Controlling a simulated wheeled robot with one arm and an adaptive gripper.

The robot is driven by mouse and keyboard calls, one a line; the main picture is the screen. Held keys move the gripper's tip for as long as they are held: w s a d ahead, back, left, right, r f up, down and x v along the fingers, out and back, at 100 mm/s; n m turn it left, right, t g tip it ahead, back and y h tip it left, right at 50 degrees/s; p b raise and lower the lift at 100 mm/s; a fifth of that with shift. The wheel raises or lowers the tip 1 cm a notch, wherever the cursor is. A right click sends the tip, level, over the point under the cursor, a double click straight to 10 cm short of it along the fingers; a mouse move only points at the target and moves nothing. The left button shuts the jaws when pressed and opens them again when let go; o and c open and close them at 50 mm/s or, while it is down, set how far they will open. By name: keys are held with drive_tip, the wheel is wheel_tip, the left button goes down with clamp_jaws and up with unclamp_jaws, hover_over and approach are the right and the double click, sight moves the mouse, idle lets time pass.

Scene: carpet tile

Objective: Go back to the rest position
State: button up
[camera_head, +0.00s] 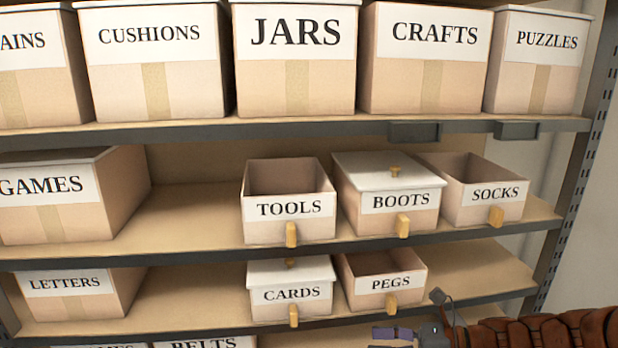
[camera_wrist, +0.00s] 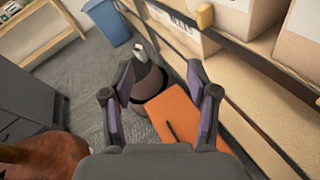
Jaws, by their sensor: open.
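My gripper (camera_head: 393,335) shows at the lower right of the head view, in front of the lowest visible shelf and below the open PEGS box (camera_head: 391,283). In the wrist view my gripper (camera_wrist: 160,88) has its two fingers spread apart, with nothing held between them. Beyond them, a dark round bin (camera_wrist: 151,84) and an orange flat item (camera_wrist: 178,104) with a dark pen-like stick on it show lower down.
The shelf rack holds labelled boxes: open TOOLS (camera_head: 290,208) and SOCKS (camera_head: 483,192), lidded BOOTS (camera_head: 400,200) and CARDS (camera_head: 291,293). Shelf room is free left of TOOLS and CARDS. A blue bin (camera_wrist: 106,20) and a grey cabinet (camera_wrist: 28,95) stand on the carpet.

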drive_tip(key=s+a+r+n+g+h+p, duration=0.3)
drive_tip(key=s+r+n+p, duration=0.1)
drive_tip(key=s+n, duration=0.35)
drive_tip(key=s+a+r+n+g+h+p, duration=0.35)
drive_tip(key=s+n, duration=0.25)
drive_tip(key=s, duration=0.2)
drive_tip(key=s+d+r+n+h+p, duration=0.8)
drive_tip(key=s+d+r+n, duration=0.1)
drive_tip(key=s+d+n, duration=0.1)
drive_tip(key=shift+s+d+r+n+t, duration=0.15)
drive_tip(key=shift+s+d+n+t, duration=0.2)
drive_tip(key=shift+s, duration=0.3)
